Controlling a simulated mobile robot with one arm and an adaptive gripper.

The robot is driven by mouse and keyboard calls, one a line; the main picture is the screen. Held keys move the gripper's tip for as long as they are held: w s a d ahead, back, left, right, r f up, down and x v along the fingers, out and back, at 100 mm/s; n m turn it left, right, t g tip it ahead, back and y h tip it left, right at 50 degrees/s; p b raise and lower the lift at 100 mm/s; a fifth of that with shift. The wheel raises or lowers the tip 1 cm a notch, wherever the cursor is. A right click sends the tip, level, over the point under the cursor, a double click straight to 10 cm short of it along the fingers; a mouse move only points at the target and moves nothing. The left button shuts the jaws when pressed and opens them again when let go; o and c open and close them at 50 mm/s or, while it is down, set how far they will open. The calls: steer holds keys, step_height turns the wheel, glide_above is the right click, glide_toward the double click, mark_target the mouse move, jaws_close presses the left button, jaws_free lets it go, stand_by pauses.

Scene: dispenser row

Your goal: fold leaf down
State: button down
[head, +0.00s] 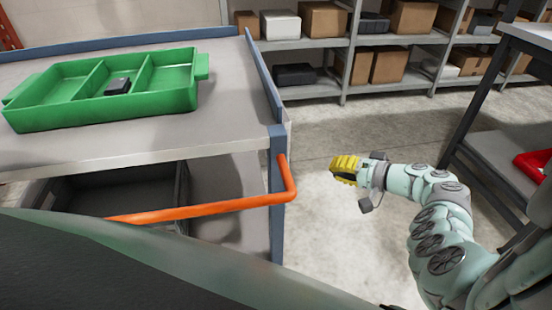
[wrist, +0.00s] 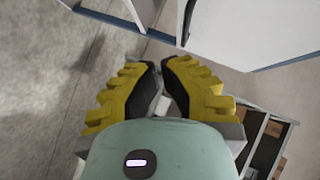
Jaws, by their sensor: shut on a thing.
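My gripper (head: 343,167) has yellow, ridged fingers and is in front of open floor, to the right of the cart in the head view. The wrist view shows its dark fingertips (wrist: 161,66) close together with a narrow gap. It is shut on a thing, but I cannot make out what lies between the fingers. No leaf can be clearly told in either view. The cart (head: 235,110) has a grey top, raised blue edges and an orange handle (head: 215,207) on the near side. The gripper looks apart from the handle.
A green divided tray (head: 35,120) with a dark block (head: 117,86) is on the cart top. A grey bin (head: 180,195) is below. Shelves (head: 345,42) with boxes line the back. A dark-framed table (head: 480,95) with a red tray (head: 532,163) stands right. Floor between is clear.

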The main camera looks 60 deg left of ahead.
steer(key=s+a+f+m+g+y+b, duration=0.1)
steer(key=s+a+f+m+b, duration=0.1)
steer(key=s, duration=0.3)
steer(key=s+a+f+m+g+y+b, duration=0.1)
steer(key=s+a+f+y+b, duration=0.1)
steer(key=s+b, duration=0.2)
steer(key=shift+s+a+f+m+g+y, duration=0.3)
steer(key=shift+s+a+f+m, duration=0.1)
steer(key=shift+s, duration=0.9)
